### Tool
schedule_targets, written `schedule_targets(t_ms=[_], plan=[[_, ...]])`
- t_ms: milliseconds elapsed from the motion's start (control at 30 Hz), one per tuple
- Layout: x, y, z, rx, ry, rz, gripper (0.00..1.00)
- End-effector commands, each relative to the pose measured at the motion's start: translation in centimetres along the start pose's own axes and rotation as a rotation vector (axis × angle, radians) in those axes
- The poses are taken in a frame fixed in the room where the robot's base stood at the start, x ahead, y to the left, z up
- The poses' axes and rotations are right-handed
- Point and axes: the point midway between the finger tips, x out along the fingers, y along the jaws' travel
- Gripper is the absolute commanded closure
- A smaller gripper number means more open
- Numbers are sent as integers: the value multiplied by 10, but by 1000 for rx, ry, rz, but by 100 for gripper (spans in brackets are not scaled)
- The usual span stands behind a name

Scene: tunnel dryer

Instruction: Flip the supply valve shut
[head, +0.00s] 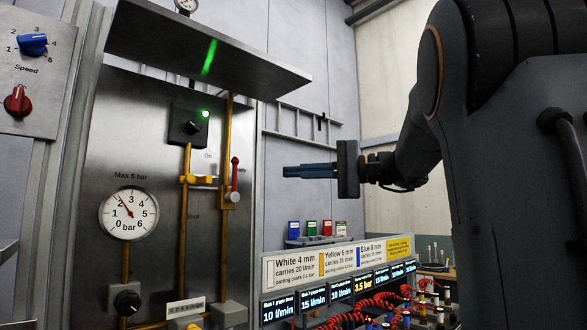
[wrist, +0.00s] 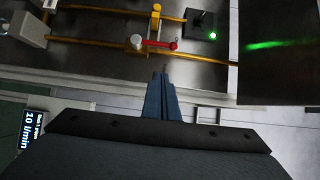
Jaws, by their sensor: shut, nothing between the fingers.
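The valve with a red lever (head: 235,176) sits on the right-hand yellow pipe of the metal panel. Its lever stands upright, along the pipe, with the knob at the top. Small lettering beside it reads "On" higher up; a lower word is hard to read. The red lever also shows in the wrist view (wrist: 160,44), lying along the pipe. My gripper (head: 286,171) is shut and empty, to the right of the lever and apart from it in the head view.
A metal hood (head: 205,50) juts out above the valve. A black knob box (head: 188,126) with a lit green lamp is up to its left. A pressure gauge (head: 129,213) reads about 2 bar. Displays and red hoses (head: 350,312) stand below my arm.

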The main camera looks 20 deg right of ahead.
Motion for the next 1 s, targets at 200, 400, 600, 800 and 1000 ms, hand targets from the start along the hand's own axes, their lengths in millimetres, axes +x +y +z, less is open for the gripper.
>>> schedule_targets(t_ms=[200, 400, 600, 800, 1000], plan=[[46, -3, 2, 2, -7, 0, 100], [78, -4, 11, 1, -5, 0, 100], [93, -2, 25, 1, -3, 0, 100], [98, 0, 30, 1, -3, 0, 100], [98, 0, 30, 0, -2, 0, 100]])
